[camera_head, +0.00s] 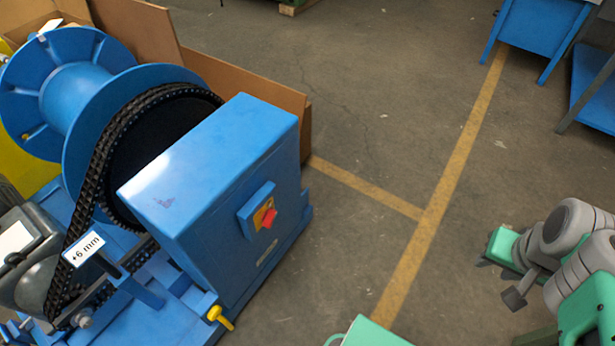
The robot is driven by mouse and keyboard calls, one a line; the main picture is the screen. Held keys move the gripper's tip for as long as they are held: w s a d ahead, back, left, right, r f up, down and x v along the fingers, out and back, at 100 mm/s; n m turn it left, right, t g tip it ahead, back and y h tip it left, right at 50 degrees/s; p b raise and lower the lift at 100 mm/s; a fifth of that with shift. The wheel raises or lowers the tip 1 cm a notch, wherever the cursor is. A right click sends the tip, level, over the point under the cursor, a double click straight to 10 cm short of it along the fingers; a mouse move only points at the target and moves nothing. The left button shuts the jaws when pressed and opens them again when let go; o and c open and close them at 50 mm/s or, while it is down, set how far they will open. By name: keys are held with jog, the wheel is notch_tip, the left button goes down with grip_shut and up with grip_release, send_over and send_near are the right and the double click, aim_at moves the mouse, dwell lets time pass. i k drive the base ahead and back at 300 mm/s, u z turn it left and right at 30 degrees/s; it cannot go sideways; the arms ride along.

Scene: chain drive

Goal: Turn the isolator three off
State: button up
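The isolator (257,210) is a small blue box on the right-hand side face of a large blue cabinet (215,175). It has a yellow plate and a red knob (268,218) that sticks out from it. The knob is too small to read its setting, and no number "three" is legible. Grey and green parts at the right edge look like my arm. My gripper (505,281) seems to be at their left end, with small dark grey parts low over the floor. It is well to the right of the isolator, apart from it. Its opening is unclear.
A black chain (100,170) runs round a large wheel beside a blue spool (70,95). A yellow-handled part (220,317) juts out at the cabinet's foot. A tag (84,249) reads "+6 mm". Floor (345,235) right of the cabinet is clear, with yellow lines. Blue tables (540,30) stand behind.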

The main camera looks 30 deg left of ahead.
aim_at(268, 218)
jog(key=i, duration=1.15)
jog(key=u, duration=4.55)
